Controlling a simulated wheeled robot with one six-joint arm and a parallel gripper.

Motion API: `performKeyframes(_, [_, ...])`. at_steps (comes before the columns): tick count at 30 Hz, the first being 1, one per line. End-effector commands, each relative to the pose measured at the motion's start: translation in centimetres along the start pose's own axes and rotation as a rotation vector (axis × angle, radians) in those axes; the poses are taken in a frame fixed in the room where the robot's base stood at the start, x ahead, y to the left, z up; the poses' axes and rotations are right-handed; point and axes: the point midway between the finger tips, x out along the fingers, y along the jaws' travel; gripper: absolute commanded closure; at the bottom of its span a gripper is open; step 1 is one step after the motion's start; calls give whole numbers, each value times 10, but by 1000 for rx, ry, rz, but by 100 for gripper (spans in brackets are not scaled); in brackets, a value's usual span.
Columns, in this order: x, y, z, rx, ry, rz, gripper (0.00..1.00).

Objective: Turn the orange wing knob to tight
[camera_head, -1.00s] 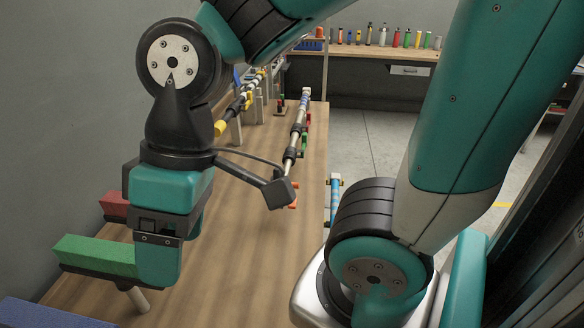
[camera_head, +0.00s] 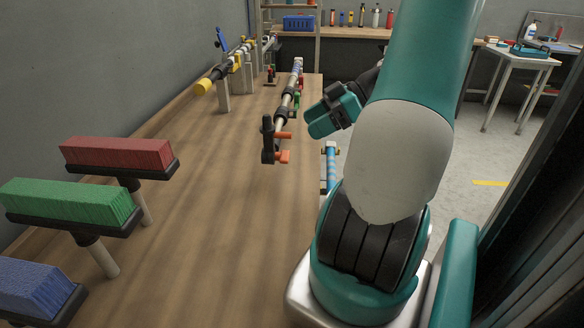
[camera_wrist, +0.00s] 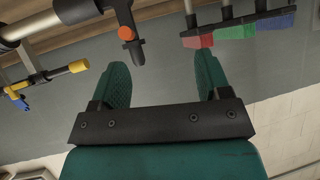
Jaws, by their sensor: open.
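The orange wing knob (camera_head: 282,157) shows as two short orange pieces on a dark upright block at the near end of a rail (camera_head: 285,98). Its turn angle is hard to read. In the wrist view an orange knob (camera_wrist: 127,33) on a black arm shows above and just right of the left finger's tip; I cannot tell whether it is the same piece. My gripper (camera_head: 318,118) is to the right of the knob in the head view, apart from it. In the wrist view my gripper (camera_wrist: 164,72) has its fingers wide apart with nothing between them.
Red (camera_head: 118,153), green (camera_head: 70,203) and blue (camera_head: 35,288) brush heads stand on posts at the left. A yellow-ended pole (camera_head: 205,86) lies on supports behind. The wooden bench top (camera_head: 215,220) is clear in the middle. A blue-striped tube (camera_head: 331,168) stands by its right edge.

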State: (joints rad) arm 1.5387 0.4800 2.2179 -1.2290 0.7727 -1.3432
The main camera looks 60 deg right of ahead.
Motion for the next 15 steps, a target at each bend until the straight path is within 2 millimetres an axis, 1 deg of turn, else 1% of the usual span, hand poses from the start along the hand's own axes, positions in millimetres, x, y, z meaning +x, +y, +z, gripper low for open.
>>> performKeyframes(1, [-16, 4, 29, -15, 44, 63, 30])
performKeyframes(3, [-36, 5, 51, -58, 88, 133, 30])
performKeyframes(6, [-58, 3, 73, -104, 126, 212, 30])
performKeyframes(9, [-69, 0, 84, -134, 144, 256, 30])
performKeyframes(11, [-71, -1, 86, -142, 149, 267, 30])
performKeyframes(13, [-68, 0, 86, -147, 151, 269, 30])
performKeyframes(15, [-61, 2, 83, -147, 152, 267, 30])
